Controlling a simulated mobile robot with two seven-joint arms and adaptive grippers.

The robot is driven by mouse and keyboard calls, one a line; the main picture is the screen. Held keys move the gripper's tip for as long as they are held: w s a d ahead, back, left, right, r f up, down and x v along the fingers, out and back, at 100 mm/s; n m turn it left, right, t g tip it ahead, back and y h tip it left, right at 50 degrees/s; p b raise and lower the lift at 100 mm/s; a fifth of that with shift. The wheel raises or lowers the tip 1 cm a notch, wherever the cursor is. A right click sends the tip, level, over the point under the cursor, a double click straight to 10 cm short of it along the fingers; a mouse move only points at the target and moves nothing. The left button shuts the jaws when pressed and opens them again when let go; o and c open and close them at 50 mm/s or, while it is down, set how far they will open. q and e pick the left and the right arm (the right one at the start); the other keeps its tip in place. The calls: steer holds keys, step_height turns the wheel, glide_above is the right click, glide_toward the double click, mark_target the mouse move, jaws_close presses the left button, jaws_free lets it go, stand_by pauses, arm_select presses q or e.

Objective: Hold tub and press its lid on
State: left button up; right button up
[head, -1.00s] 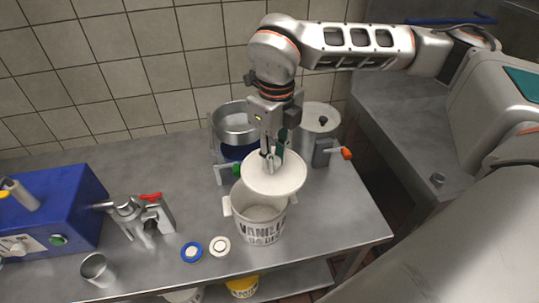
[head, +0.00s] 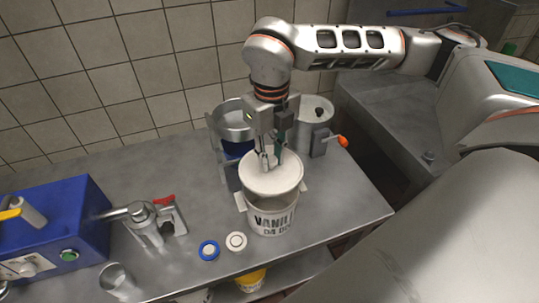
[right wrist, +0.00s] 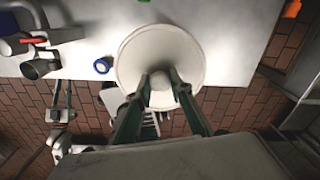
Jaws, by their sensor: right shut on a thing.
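The white tub (head: 272,222) with dark lettering stands upright near the front edge of the metal table. My right gripper (head: 271,163) is shut on the knob of the round white lid (head: 284,181). The lid is roughly level over the tub's mouth and hides most of it. I cannot tell whether it touches the rim. In the right wrist view the fingers (right wrist: 160,83) grip the knob at the middle of the lid (right wrist: 140,57), which hides the tub below.
A blue machine (head: 62,232), a metal tap-like device (head: 150,222), a metal cup (head: 116,279) and two small discs, blue-rimmed (head: 209,250) and white (head: 236,241), are to the left.

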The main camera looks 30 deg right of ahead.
steer(key=shift+f+b, duration=1.9)
steer(key=shift+f, duration=1.2)
steer(key=shift+f, duration=0.1)
steer(key=o, duration=1.1)
steer(key=o, duration=0.5)
steer(key=shift+c, duration=0.2)
steer(key=shift+r+p, duration=2.15)
steer(key=shift+r, duration=1.4)
